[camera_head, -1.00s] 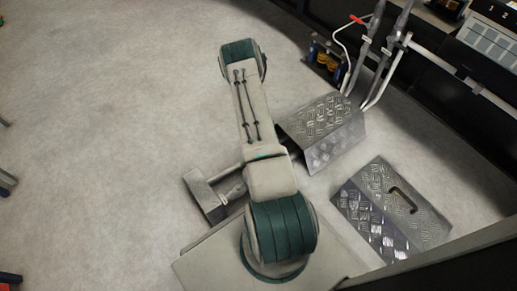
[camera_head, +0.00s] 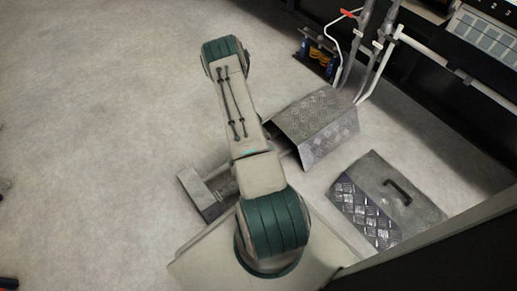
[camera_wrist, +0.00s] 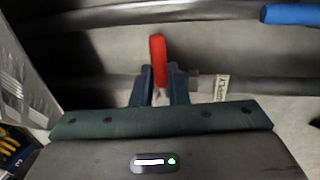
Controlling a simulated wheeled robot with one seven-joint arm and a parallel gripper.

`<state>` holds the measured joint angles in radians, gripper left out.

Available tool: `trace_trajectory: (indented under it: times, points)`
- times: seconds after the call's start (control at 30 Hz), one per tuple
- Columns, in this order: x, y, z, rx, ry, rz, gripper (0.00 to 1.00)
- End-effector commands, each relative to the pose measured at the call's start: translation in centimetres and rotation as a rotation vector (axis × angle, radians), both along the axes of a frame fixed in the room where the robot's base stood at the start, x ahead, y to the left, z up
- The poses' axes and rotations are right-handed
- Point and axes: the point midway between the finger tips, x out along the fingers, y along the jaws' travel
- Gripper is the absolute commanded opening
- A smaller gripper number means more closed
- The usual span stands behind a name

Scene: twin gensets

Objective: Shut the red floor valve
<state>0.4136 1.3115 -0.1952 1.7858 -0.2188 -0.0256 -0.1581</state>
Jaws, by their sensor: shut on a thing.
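A red valve lever (camera_wrist: 158,58) stands up in the middle of the wrist view, in front of grey pipes. My gripper (camera_wrist: 160,82) is shut on it; the dark fingers sit on both sides of its lower part. The valve body below is mostly hidden by my gripper. A small tag with lettering (camera_wrist: 222,88) hangs just to the right. In the head view my arm reaches away and its gripper end is hidden. A small red handle (camera_head: 350,13) shows there on a bent white pipe; I cannot tell whether it is the same valve.
A blue handle (camera_wrist: 290,14) is at the wrist view's upper right. In the head view, a tread-plate cover (camera_head: 318,122) and a tread-plate box with a handle (camera_head: 370,185) lie right of my arm. Pipes (camera_head: 385,60) rise behind them.

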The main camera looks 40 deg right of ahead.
Motion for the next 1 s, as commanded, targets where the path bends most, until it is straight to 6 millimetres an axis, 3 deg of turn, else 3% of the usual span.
trace_trajectory:
  times: [0.07,0.1,0.17,0.43,0.57,1.0]
  points:
    - [-0.2,0.1,-0.1,0.001,0.004,-0.003,0.00]
    - [-0.2,0.1,-0.1,0.001,0.004,-0.003,0.22]
    - [-0.2,0.1,-0.1,0.001,0.004,-0.002,0.35]
    - [0.0,0.1,0.0,0.001,0.001,0.000,0.35]
    - [0.1,0.2,1.1,0.001,0.000,0.001,0.35]
    - [0.2,2.0,10.4,0.000,0.000,-0.001,0.35]
